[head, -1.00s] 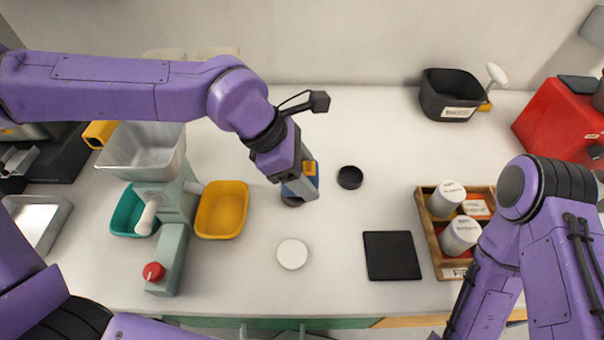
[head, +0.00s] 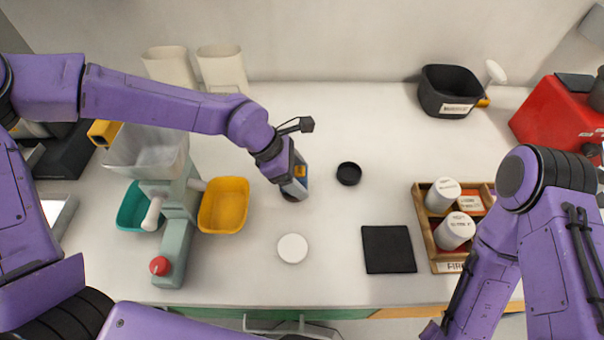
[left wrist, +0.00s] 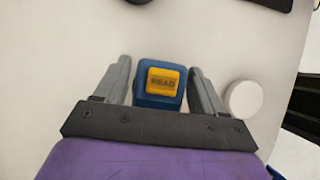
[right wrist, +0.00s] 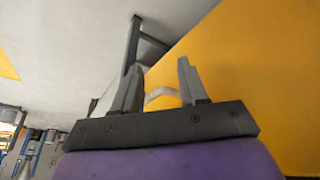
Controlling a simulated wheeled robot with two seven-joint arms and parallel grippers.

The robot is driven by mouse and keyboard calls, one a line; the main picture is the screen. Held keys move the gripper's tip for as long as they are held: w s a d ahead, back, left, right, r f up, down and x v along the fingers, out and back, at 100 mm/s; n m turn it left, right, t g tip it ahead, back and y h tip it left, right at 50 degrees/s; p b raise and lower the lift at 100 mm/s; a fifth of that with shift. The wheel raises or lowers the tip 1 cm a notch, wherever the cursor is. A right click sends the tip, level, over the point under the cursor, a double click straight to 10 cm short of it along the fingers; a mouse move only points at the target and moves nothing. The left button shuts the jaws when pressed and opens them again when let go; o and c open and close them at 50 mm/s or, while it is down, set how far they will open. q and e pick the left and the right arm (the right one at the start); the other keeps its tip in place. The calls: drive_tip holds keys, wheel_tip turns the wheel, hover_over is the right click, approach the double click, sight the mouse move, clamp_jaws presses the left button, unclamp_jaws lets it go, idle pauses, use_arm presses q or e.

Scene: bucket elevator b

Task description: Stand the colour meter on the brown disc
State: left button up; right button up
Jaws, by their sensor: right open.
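The colour meter (head: 301,172) has a blue top with a yellow button and a grey lower part. My left gripper (head: 296,172) is around it, and I take it as shut on it. In the left wrist view the meter (left wrist: 161,100), its button marked READ, sits between the two fingers of my left gripper (left wrist: 161,85). The brown disc (head: 289,198) shows only as a dark edge at the meter's foot; the rest is hidden. I cannot tell whether the meter touches it. My right gripper (right wrist: 160,85) is open and empty, away from the meter.
A black round cap (head: 349,173), a white disc (head: 292,248) and a black square mat (head: 388,250) lie near the meter. A yellow tray (head: 223,205) and a hopper machine (head: 176,235) stand left. A wooden crate (head: 433,250) with white jars stands right.

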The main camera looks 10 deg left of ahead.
use_arm(q)
drive_tip(key=shift+o, duration=0.3)
drive_tip(key=shift+r, duration=0.2)
drive_tip(key=v, duration=1.2)
drive_tip(key=shift+b, duration=0.35)
